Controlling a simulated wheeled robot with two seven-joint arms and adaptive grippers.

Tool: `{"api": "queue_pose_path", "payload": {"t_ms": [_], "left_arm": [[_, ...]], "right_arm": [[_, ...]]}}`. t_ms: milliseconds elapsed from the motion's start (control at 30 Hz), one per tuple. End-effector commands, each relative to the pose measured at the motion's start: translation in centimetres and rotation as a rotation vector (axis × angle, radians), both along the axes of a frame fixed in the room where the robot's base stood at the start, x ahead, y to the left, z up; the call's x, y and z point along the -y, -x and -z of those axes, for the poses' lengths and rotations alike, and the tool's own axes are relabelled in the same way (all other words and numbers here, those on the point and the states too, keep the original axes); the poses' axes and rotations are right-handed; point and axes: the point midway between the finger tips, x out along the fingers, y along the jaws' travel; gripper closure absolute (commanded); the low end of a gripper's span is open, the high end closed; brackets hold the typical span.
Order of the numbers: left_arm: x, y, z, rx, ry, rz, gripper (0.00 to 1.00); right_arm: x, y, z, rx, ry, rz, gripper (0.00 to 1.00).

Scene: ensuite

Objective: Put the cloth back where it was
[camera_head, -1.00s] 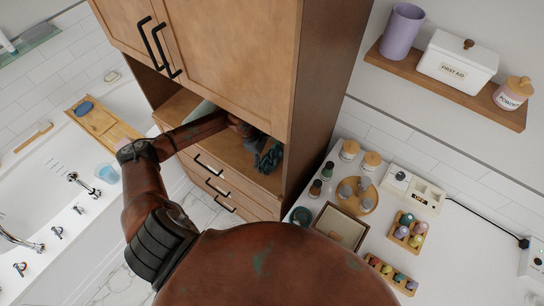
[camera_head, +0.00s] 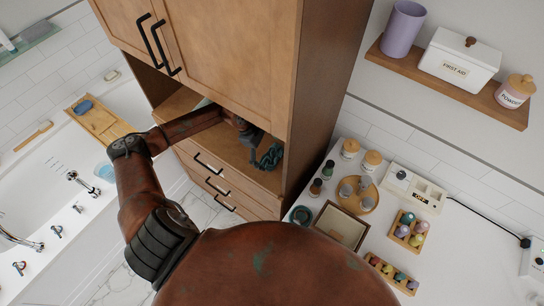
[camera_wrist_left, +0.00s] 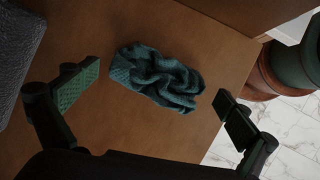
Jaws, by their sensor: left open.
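The cloth (camera_wrist_left: 158,78) is dark teal and crumpled. In the left wrist view it lies on the brown wooden shelf board (camera_wrist_left: 130,130), between the spread fingers of my left gripper (camera_wrist_left: 152,103) and apart from both. The gripper is open and empty. In the head view my left arm reaches into the open compartment of the wooden cabinet (camera_head: 225,50), with the left gripper (camera_head: 258,145) near the right side of the shelf. There the dark teal shapes of fingers and cloth are hard to tell apart. My right gripper is not in view.
Closed doors are above the compartment and drawers (camera_head: 207,162) below. A grey textured thing (camera_wrist_left: 14,60) is beside the gripper in the wrist view. A counter (camera_head: 420,175) with jars, a tray (camera_head: 341,226) and small bottles stands right of the cabinet; a bathtub (camera_head: 40,190) is at left.

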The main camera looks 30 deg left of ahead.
Motion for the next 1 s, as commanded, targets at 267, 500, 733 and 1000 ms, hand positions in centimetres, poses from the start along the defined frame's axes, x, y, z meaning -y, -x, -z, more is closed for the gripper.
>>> {"api": "queue_pose_path", "payload": {"t_ms": [267, 500, 733, 1000], "left_arm": [[-1.4, 0.8, -3.4, 0.000, -0.002, 0.000, 0.00], [-1.6, 1.0, -4.0, -0.001, 0.000, -0.001, 0.00], [-1.6, 1.0, -4.0, -0.001, 0.000, -0.001, 0.00], [-1.6, 0.9, -4.0, -0.001, 0.000, -0.001, 0.00]], "right_arm": [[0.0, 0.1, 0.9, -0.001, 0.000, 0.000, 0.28], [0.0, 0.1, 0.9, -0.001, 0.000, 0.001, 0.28], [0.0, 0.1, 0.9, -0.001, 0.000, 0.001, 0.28], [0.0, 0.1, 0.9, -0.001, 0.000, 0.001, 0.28]]}}
